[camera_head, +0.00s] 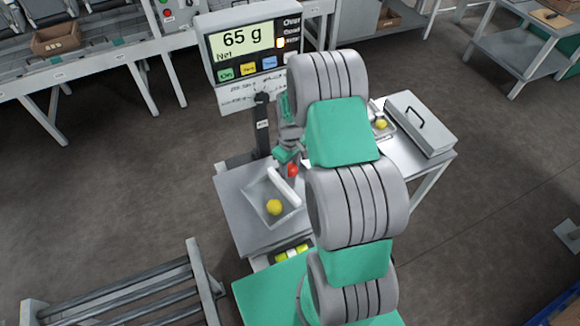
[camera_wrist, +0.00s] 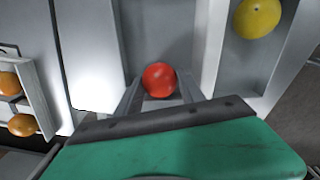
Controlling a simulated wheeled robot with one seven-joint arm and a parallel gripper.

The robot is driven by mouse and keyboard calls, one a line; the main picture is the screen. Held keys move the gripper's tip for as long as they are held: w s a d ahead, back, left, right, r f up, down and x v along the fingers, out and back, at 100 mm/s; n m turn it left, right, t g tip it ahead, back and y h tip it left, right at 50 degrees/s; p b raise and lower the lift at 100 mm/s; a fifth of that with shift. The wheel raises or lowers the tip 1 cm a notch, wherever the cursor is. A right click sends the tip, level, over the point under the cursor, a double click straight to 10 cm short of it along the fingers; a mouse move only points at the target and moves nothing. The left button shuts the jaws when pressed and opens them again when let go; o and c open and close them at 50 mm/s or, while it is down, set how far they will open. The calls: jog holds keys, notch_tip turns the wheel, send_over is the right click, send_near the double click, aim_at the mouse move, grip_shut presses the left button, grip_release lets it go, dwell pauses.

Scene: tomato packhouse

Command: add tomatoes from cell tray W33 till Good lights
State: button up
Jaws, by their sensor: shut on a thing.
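My gripper (camera_wrist: 160,88) is shut on a red tomato (camera_wrist: 160,79); the tomato also shows in the head view (camera_head: 292,170), above the right part of the scale pan (camera_head: 254,191). A yellow tomato (camera_head: 274,207) lies in the pan, apart from the held one; it shows at the upper right of the wrist view (camera_wrist: 257,17). A tray (camera_wrist: 38,95) with orange tomatoes is at the wrist view's left. I cannot read a W33 label.
Behind my arm, a side table (camera_head: 437,166) carries a grey lidded box (camera_head: 419,124) and a small tray with a yellow tomato (camera_head: 381,124). A roller conveyor (camera_head: 130,290) stands at the front left. My arm hides part of the side table.

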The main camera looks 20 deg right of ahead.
jog(key=shift+f, duration=0.3)
jog(key=o, duration=1)
jog(key=c, duration=0.3)
jog(key=shift+r+p, duration=2.05)
jog(key=shift+r, duration=1.5)
